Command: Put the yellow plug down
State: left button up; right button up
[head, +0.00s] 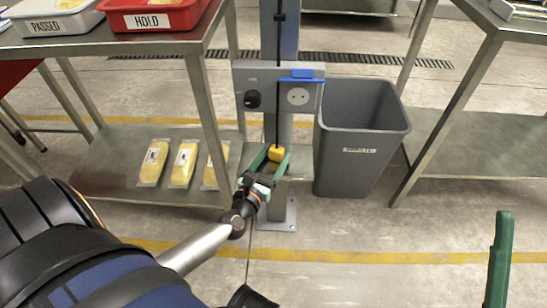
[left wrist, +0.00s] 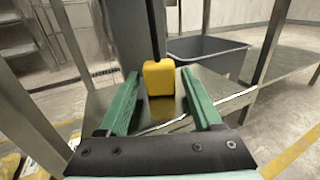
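The yellow plug (head: 275,154) hangs at the lower end of a black cable (head: 278,125), in front of the grey post. My left gripper (head: 267,153) is open, its green fingers on either side of the plug. In the left wrist view the plug (left wrist: 159,77) is upright near the fingertips (left wrist: 158,74), with a gap on both sides. The panel (head: 240,78) on the post above has a white round socket (head: 298,96), a black round fitting (head: 253,99) and a blue piece (head: 302,74). One green finger of my right gripper (head: 499,262) shows at the lower right.
A grey bin (head: 360,150) stands right of the post. At the left, a metal table (head: 120,42) carries a white PASSED tray (head: 55,26) and a red HOLD tray (head: 155,19). Yellow packs (head: 184,163) lie on its lower shelf. Another table (head: 480,142) stands at the right.

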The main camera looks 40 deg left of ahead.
pick_arm(q)
jog(key=shift+o, duration=0.5)
